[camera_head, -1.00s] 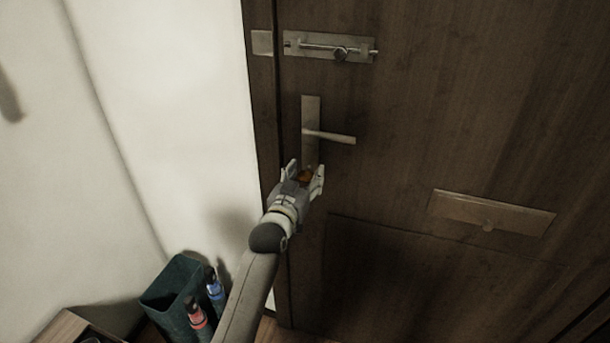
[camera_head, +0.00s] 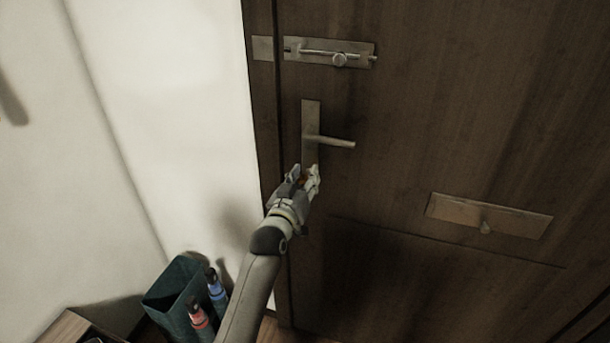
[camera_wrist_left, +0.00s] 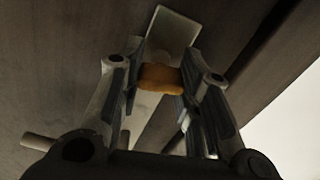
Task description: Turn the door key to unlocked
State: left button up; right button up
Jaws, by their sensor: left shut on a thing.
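The dark wooden door (camera_head: 430,130) carries a metal lock plate (camera_head: 311,118) with a lever handle (camera_head: 335,142) pointing right. My left gripper (camera_head: 308,176) is at the lower end of that plate, below the lever. In the left wrist view the gripper (camera_wrist_left: 160,82) is shut on an orange-brown key (camera_wrist_left: 158,77), with a finger on each side of its head. The lock plate (camera_wrist_left: 172,30) is right behind the key. The key's shaft and the keyhole are hidden. I cannot tell the lock's state. My right gripper is not in view.
A sliding bolt (camera_head: 330,52) is above the handle, and a letter flap (camera_head: 488,215) is lower right on the door. A dark green bin (camera_head: 172,298) with a blue-capped bottle and a red one beside it stands at the lower left. A white wall (camera_head: 165,120) is left.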

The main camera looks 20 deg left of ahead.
pick_arm(q)
jog(key=n+p, duration=0.2)
jog(key=n, duration=0.1)
jog(key=shift+r+n, duration=0.15)
jog(key=shift+n, duration=0.15)
jog(key=n+p, duration=0.1)
jog(key=n, duration=0.2)
jog(key=shift+a+n, duration=0.1)
jog(key=shift+n, duration=0.2)
jog(key=n+p, duration=0.1)
jog(key=n, duration=0.2)
jog(key=shift+n, duration=0.4)
jog(key=shift+f+n+p, duration=0.15)
jog(key=shift+n, duration=0.95)
jog(key=shift+f+n+p, duration=0.1)
jog(key=shift+n+p, duration=0.05)
jog(key=shift+n, duration=0.95)
jog(key=o, duration=1)
